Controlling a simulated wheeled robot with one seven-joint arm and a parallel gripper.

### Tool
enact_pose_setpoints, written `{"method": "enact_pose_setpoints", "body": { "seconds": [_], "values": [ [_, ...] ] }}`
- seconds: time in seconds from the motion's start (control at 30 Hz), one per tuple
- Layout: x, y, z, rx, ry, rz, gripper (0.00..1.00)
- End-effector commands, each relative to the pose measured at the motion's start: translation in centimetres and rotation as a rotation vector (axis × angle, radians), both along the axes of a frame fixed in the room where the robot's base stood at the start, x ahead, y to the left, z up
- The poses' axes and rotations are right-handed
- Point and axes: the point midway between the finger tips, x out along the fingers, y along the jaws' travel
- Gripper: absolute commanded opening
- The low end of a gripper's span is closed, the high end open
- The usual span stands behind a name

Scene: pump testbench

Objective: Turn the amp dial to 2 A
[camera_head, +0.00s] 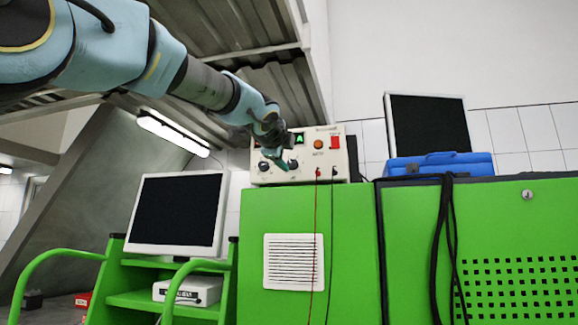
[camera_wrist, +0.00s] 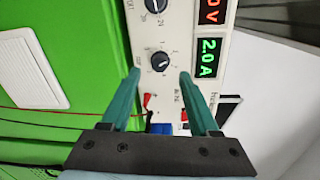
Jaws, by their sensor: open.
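The power supply (camera_head: 325,158) is a pale box on top of the green cabinet. Its black amp dial (camera_wrist: 160,62) sits between my fingertips in the wrist view, with a white pointer mark. The green display (camera_wrist: 208,58) reads 2.0 A. A second black dial (camera_wrist: 155,5) is cut off at the top edge. My gripper (camera_wrist: 160,72) is open, with one teal finger on each side of the amp dial and a visible gap to it. In the head view my gripper (camera_head: 276,160) is in front of the panel and hides part of it.
A red display (camera_wrist: 209,11) shows a V reading, partly cut off. Red and black leads (camera_head: 317,215) hang from the panel's sockets down the green cabinet (camera_head: 350,250). A monitor (camera_head: 178,213) stands left; a blue case (camera_head: 440,165) lies right.

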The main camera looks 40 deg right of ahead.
Motion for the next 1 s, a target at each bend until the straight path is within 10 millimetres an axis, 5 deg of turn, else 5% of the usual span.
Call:
{"method": "enact_pose_setpoints", "body": {
  "seconds": [0.4,1.0],
  "values": [
    [-3.5,5.1,0.3,-0.002,0.001,-0.001,0.61],
    [-3.6,5.3,0.4,-0.001,0.001,0.000,0.61]
  ]
}}
